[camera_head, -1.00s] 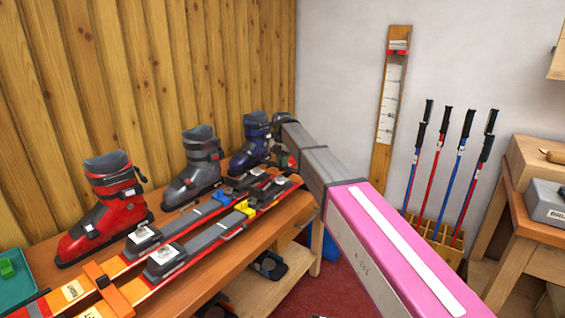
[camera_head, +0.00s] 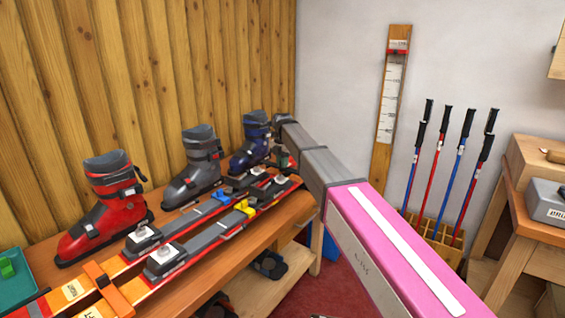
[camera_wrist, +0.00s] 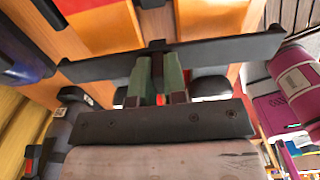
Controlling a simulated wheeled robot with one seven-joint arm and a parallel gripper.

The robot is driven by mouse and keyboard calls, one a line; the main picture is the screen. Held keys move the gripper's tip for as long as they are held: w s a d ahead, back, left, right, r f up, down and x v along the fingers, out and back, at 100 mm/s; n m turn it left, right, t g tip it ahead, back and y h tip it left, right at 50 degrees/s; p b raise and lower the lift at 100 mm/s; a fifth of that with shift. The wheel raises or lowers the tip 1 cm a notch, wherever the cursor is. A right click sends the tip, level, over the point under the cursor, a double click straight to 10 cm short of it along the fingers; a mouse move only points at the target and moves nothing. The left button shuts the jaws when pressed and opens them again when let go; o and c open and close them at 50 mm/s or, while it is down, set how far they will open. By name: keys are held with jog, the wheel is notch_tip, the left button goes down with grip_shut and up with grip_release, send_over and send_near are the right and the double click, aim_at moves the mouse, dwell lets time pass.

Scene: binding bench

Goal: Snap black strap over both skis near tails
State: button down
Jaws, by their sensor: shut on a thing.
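Two orange-red skis (camera_head: 130,262) lie side by side on the bench in the head view, with grey bindings on top. In the wrist view a long black strap (camera_wrist: 218,50) runs across the picture. My gripper (camera_wrist: 158,68), with green fingers, is shut on its middle. Beyond the strap are two orange ski ends (camera_wrist: 105,30), apart from each other with bench wood between. I cannot tell whether the strap touches them.
Red (camera_head: 103,208), grey (camera_head: 195,170) and navy (camera_head: 250,145) boots stand along the wooden wall behind the skis. An orange band (camera_head: 100,284) crosses the skis nearer the camera. A teal tray (camera_head: 12,277) is at far left. Ski poles (camera_head: 440,170) stand in a rack at right.

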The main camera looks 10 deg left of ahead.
jog(key=shift+f, duration=1.75)
jog(key=c, duration=0.6)
grip_release()
jog(key=shift+r, duration=0.1)
jog(key=shift+r, duration=5)
